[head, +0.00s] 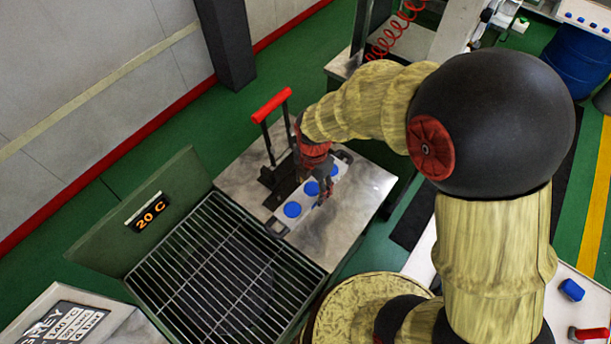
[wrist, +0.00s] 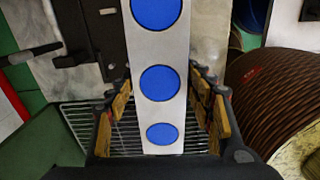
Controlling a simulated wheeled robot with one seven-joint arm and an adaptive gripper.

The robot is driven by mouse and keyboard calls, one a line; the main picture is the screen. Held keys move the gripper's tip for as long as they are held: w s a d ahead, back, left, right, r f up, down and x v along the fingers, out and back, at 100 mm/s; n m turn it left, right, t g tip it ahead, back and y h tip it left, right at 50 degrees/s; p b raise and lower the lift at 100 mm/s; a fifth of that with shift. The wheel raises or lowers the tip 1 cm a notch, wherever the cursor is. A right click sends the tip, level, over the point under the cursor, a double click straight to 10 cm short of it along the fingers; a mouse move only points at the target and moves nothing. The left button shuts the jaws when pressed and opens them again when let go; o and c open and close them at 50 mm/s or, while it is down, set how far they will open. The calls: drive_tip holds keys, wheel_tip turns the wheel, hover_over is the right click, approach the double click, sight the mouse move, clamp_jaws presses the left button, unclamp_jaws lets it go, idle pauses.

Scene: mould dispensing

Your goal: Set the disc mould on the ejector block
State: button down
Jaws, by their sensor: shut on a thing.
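The disc mould (head: 302,202) is a pale grey bar with blue round discs along its top and a dark handle at each end. My gripper (head: 318,188) is shut on it near its middle. In the wrist view the mould (wrist: 150,50) runs between the padded fingers of my gripper (wrist: 163,85). The ejector block (head: 277,182) is a dark metal press with a red-handled lever standing up. It shows left of the mould in the wrist view (wrist: 95,35). The mould lies right alongside or over it; I cannot tell whether it touches the block or the table.
The ejector stands on a metal-topped table (head: 362,185), bare at its right. A wire cooling rack (head: 225,265) with a "20 C" display (head: 149,212) adjoins it in front. A dark pillar (head: 226,40) stands behind. A blue drum (head: 578,62) is at the far right.

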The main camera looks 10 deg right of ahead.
drive_tip(key=shift+w+n, duration=0.25)
drive_tip(key=shift+n, duration=0.05)
drive_tip(key=w+f, duration=0.3)
drive_tip(key=w, duration=0.1)
drive_tip(key=w+f, duration=0.3)
drive_tip(key=w, duration=0.1)
drive_tip(key=w+f, duration=0.3)
drive_tip(key=w, duration=0.2)
drive_tip(key=shift+w+a+f, duration=0.1)
drive_tip(key=shift+a, duration=0.05)
drive_tip(key=shift+w+f, duration=0.2)
drive_tip(key=shift+f, duration=0.35)
drive_tip(key=shift+f+b, duration=0.3)
drive_tip(key=shift+f, duration=0.95)
drive_tip(key=shift+f, duration=0.35)
drive_tip(key=c, duration=0.8)
unclamp_jaws()
drive_tip(key=shift+f, duration=0.1)
drive_tip(key=shift+o, duration=0.2)
